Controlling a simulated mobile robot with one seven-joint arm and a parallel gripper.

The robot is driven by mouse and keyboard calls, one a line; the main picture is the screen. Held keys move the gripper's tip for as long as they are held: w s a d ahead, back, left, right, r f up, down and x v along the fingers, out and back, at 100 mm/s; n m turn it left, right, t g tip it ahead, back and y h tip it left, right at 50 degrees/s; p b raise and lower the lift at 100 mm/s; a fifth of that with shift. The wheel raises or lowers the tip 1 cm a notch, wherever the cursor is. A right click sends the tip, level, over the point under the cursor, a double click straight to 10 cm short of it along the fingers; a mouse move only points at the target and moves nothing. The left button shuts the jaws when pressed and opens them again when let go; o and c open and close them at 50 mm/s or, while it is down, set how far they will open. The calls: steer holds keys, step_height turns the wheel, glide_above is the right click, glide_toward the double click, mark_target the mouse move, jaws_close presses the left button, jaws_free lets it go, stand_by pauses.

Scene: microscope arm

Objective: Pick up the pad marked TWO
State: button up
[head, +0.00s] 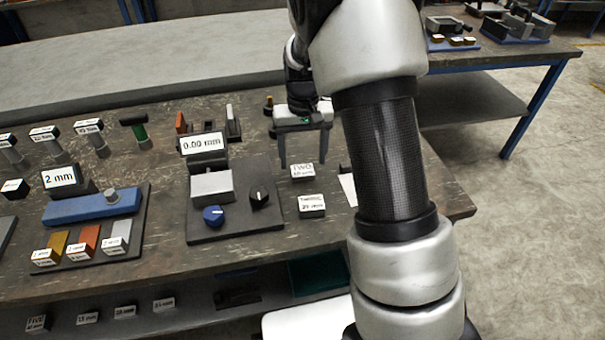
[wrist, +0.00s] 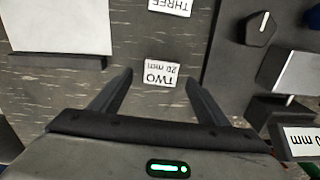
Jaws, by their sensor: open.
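The pad marked TWO (head: 302,172) is a small dark block with a white label top, lying on the worn dark bench. In the wrist view its label (wrist: 161,73) reads "TWO 20 mm" upside down. My gripper (head: 301,165) is open, pointing down just behind the pad in the head view. In the wrist view my gripper (wrist: 158,76) has one finger on each side of the pad, with clear gaps; the pad is near fingertip level in the picture. I cannot tell the exact height of the fingertips above the bench.
The pad marked THREE (head: 312,205) lies in front of TWO. A stage with a blue knob (head: 213,215) and a "0.00 mm" display (head: 204,144) stands to the left. A white card (head: 348,188) lies to the right. Several tools stand behind at left.

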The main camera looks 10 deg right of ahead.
mark_target(302, 170)
step_height(302, 170, down, 3)
steer(key=shift+f, duration=0.15)
steer(key=c, duration=1.4)
steer(key=shift+c, duration=0.4)
steer(key=shift+r, duration=0.2)
